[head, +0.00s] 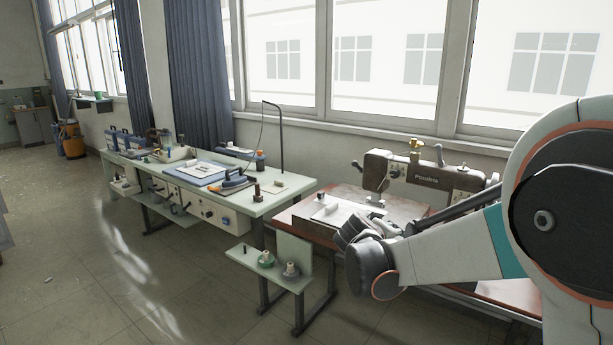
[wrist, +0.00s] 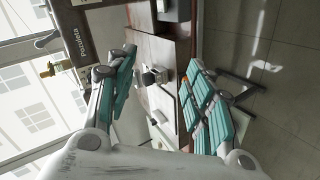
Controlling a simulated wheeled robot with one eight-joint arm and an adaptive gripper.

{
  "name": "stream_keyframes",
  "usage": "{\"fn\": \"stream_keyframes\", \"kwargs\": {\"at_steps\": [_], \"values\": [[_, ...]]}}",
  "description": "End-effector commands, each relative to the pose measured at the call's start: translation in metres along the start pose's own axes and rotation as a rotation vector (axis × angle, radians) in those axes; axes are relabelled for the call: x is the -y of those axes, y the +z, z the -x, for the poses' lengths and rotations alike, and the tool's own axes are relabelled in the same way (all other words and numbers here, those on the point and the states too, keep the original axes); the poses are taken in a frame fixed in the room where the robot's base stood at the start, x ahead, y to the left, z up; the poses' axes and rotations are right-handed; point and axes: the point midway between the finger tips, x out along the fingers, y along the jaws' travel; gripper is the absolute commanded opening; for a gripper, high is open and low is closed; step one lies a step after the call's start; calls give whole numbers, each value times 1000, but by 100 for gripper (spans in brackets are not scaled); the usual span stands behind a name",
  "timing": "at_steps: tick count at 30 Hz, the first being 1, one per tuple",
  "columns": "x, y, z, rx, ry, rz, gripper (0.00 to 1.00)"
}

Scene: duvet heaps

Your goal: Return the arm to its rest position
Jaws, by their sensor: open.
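My arm (head: 450,250) reaches in from the right in the head view, bent, with its end over the front of the brown sewing table. My gripper (wrist: 160,72) is open in the wrist view, its teal-padded fingers spread wide with nothing held between them. A small dark and pale object (wrist: 153,77) shows in the gap, beyond the fingers on the work surface. In the head view my gripper (head: 352,232) is partly hidden by my own wrist, so its fingers are hard to make out.
A brown sewing machine (head: 415,176) stands on the sewing table (head: 297,217) behind my gripper. A long pale green bench (head: 270,200) with an iron (head: 236,182) and tools runs left. A low shelf (head: 290,280) holds spools. Windows line the back. Floor (head: 130,285) at front left is clear.

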Motion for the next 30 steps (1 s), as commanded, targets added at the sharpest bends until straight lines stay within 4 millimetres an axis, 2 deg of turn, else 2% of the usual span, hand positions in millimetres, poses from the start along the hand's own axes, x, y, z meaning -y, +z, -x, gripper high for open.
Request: {"fn": "stream_keyframes", "kwargs": {"at_steps": [1,6,13,20,30], "values": [[-6,12,13,4,-26,-29,48],[-15,49,54,13,-121,-136,48],[-13,100,110,23,-245,-282,48],[4,149,165,32,-368,-433,48],[52,213,236,42,-541,-656,48]]}}
